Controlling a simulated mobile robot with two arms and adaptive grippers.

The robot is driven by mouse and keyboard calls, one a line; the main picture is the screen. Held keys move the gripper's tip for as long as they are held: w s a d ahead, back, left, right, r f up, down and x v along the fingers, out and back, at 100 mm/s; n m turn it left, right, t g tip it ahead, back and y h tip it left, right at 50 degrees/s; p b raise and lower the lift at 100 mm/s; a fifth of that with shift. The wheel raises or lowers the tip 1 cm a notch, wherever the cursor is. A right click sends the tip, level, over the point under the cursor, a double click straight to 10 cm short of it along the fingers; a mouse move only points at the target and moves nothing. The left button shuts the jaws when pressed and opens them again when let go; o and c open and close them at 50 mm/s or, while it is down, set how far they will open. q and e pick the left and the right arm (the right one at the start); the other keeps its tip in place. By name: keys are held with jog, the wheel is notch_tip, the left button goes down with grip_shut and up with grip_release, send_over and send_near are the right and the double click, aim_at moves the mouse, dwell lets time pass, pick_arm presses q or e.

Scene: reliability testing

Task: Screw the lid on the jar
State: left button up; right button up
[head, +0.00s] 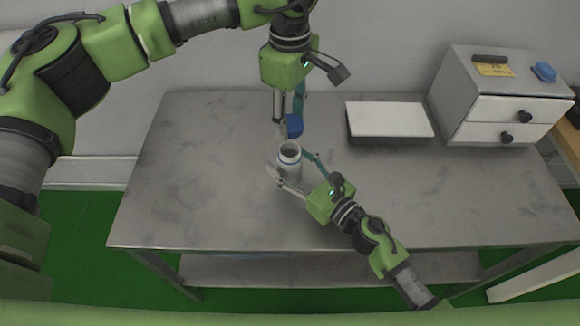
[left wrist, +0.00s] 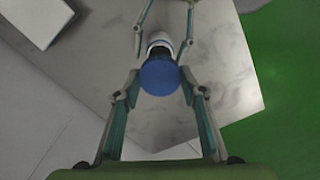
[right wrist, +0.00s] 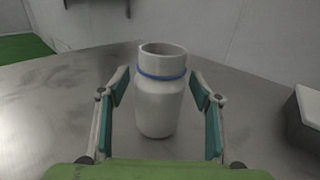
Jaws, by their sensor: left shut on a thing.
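The white jar (head: 290,168) with a blue ring near its neck stands upright and open-topped on the grey table. My left gripper (head: 289,129) is shut on the round blue lid (head: 295,126), holding it above the jar and apart from it. In the left wrist view the lid (left wrist: 158,78) sits between the fingertips and partly hides the jar (left wrist: 159,40). My right gripper (head: 288,161) is low at the jar, one finger on each side. In the right wrist view small gaps show between the fingers and the jar (right wrist: 160,105).
A white-topped box (head: 390,120) lies at the table's back right. Beside it stands a grey drawer cabinet (head: 460,90) with a yellow note (head: 494,70) and a blue item (head: 544,72) on top. The table's left and front right (head: 480,200) are clear.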

jog(key=c, duration=1.4)
pick_arm(q)
send_over(290, 144)
jog(key=s, duration=0.2)
jog(key=shift+s+f, duration=0.1)
jog(key=shift+f, duration=2.4)
jog(key=shift+f, duration=0.1)
jog(key=shift+f, duration=0.8)
jog(key=shift+f, duration=0.6)
pick_arm(e)
grip_shut()
